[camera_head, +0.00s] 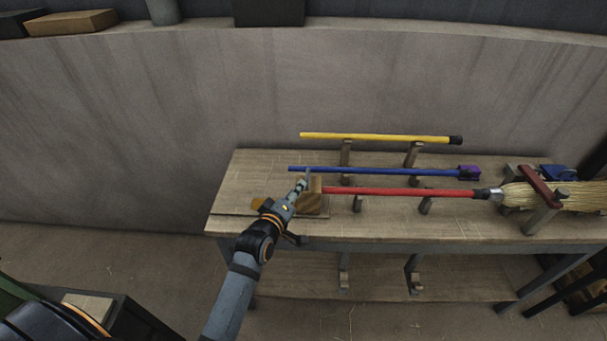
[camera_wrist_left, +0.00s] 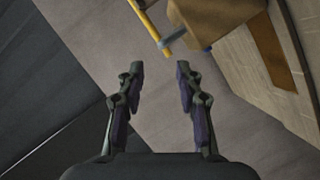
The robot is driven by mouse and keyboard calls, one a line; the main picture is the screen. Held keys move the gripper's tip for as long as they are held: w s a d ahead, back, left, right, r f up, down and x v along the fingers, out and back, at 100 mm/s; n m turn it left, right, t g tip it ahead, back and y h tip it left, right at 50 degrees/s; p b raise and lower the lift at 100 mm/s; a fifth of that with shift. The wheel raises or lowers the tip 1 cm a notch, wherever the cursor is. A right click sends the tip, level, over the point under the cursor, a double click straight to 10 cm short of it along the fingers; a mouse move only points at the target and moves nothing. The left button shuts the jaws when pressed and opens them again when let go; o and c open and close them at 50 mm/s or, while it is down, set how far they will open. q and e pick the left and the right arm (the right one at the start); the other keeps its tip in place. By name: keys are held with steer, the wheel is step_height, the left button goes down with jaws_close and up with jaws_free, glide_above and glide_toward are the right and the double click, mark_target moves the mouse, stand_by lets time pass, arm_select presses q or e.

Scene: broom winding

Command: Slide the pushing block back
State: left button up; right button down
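The wooden pushing block (camera_head: 312,203) sits at the left part of the workbench (camera_head: 450,225), against or close to the left end of the red broom handle (camera_head: 400,192). My left gripper (camera_head: 301,183) is at the block's left side and partly covers it in the head view. In the left wrist view my left gripper (camera_wrist_left: 158,72) has its two fingers spread with nothing between them. The block (camera_wrist_left: 215,20) shows there ahead and to the right of the fingertips, apart from them in the picture. My right gripper is not in view.
A blue handle (camera_head: 390,171) and a yellow handle (camera_head: 375,136) lie behind the red one on wooden supports. Broom straw (camera_head: 520,195) is held at the right by a red clamp bar (camera_head: 540,187).

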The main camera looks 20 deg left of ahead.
mark_target(307, 174)
arm_select(q)
steer(key=p+x, duration=0.1)
steer(key=x, duration=0.9)
steer(key=shift+w+f, duration=0.15)
steer(key=shift+w, duration=0.05)
steer(key=shift+c, duration=0.3)
jaws_close()
